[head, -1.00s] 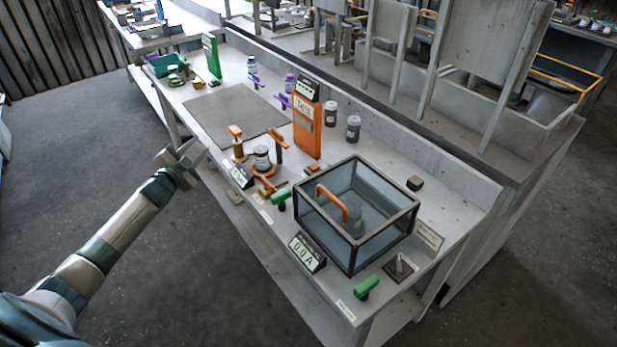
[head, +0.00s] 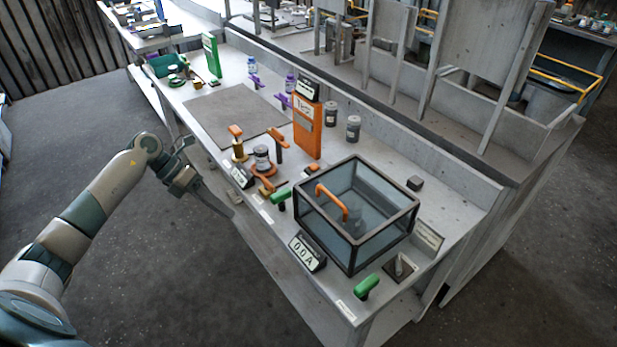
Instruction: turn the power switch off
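A small upright lever on a dark square plate (head: 401,267) sits at the near right corner of the bench, right of the glass-walled box; it looks like a switch, but its label and position are too small to read. My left gripper (head: 228,208) is off the bench's left front edge, pointing down and to the right, well away from that lever. Its fingers are thin and seen at an angle, so their opening is unclear. I see nothing held in it. My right gripper is not in view.
A dark-framed glass box (head: 330,238) with an orange handle stands between my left gripper and the lever. Green handles (head: 367,287), a label stand (head: 307,252), an orange panel (head: 307,128) and jars (head: 353,128) crowd the bench. A grey mat (head: 225,110) lies clear.

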